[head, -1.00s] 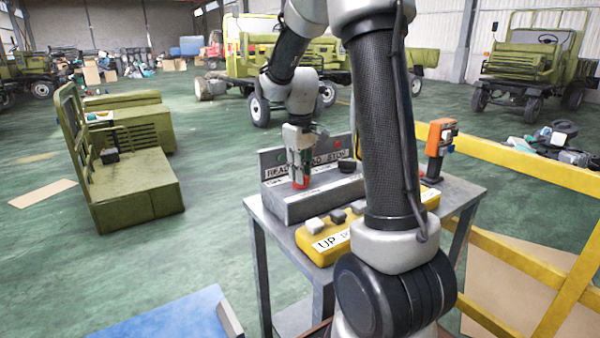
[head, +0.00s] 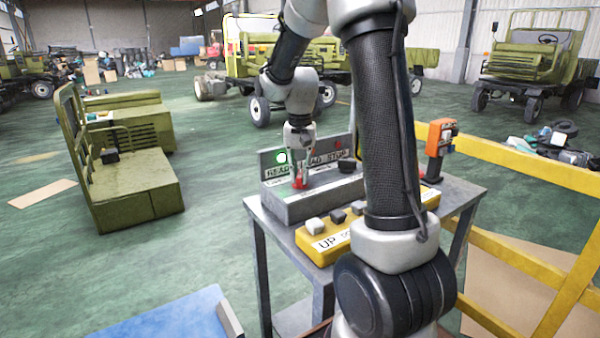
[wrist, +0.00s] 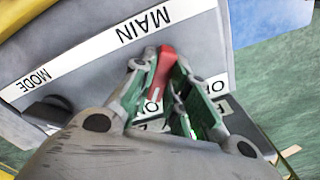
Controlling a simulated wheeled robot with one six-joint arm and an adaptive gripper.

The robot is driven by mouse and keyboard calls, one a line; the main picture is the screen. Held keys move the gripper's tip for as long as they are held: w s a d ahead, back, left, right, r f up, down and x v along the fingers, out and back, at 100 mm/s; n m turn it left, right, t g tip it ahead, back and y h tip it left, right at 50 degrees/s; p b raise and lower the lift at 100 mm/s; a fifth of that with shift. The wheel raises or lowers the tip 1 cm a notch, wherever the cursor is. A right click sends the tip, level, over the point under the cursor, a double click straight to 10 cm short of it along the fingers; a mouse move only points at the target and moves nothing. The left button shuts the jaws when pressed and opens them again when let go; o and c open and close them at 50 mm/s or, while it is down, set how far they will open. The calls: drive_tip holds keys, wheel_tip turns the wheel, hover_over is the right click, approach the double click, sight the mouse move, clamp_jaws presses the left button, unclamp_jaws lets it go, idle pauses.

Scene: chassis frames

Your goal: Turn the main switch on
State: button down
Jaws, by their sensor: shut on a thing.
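The main switch is a red handle (wrist: 164,70) on a grey control box (head: 318,199). In the wrist view it stands below the "MAIN" label (wrist: 145,25), and the "ON" and "OFF" lettering near it is partly covered. In the head view the red of the switch (head: 300,184) shows at my gripper's tips. My gripper (wrist: 160,88) is shut on the red handle, with a finger on each side.
A yellow "UP" pendant (head: 325,242) with several buttons lies in front of the box on a metal table (head: 460,195). An orange device (head: 440,137) stands at the table's right. Yellow rails (head: 525,165) bound the right side.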

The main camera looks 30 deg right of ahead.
sight(300, 173)
drive_tip(key=shift+m, duration=0.5)
drive_tip(key=c, duration=1.4)
unclamp_jaws()
wheel_tip(300, 173, up, 12)
